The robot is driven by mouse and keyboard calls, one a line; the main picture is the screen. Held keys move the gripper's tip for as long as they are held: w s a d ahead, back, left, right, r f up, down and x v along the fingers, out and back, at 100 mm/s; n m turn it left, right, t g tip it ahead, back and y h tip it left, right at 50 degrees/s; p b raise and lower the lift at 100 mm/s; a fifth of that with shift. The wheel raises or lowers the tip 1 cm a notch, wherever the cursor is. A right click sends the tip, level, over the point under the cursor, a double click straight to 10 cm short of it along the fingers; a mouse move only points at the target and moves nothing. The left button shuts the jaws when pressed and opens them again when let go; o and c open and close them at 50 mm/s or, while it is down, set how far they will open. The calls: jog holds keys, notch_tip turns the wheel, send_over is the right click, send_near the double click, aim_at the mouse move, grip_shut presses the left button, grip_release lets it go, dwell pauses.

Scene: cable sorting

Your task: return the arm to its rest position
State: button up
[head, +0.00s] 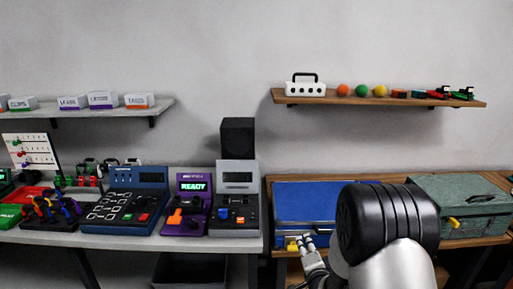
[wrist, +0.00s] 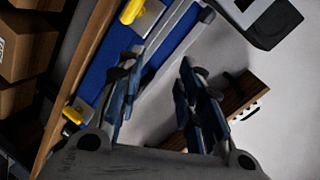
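My gripper (head: 301,241) is in front of the blue case (head: 303,203) on the right-hand wooden table, in the head view. My black and grey arm covers the right part of that case. In the wrist view my gripper (wrist: 157,68) has its two fingers spread apart, with nothing between them. The blue case (wrist: 98,65) with yellow latches shows tilted behind the left finger. Whether a finger touches the case cannot be told.
A green case (head: 465,197) stands right of my arm. A grey table (head: 90,238) at left holds several devices, one reading READY (head: 194,187). A wall shelf (head: 375,99) holds a white box and coloured balls. Cardboard boxes (wrist: 25,45) show in the wrist view.

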jog(key=s+r+n+g, duration=0.5)
jog(key=s+r+n, duration=0.2)
jog(key=s+r, duration=0.7)
jog(key=s+a+r+n+g, duration=0.1)
jog(key=s+n+g, duration=0.1)
jog(key=s, duration=1)
jog(key=s+a+r+n+g, duration=0.1)
jog(key=s+r+n+g, duration=0.1)
jog(key=s, duration=1)
jog(key=shift+s+r+n+g, duration=0.15)
jog(key=shift+s+n+g, duration=0.25)
jog(key=shift+n, duration=0.7)
jog(key=shift+w+a, duration=0.1)
jog(key=shift+w, duration=0.1)
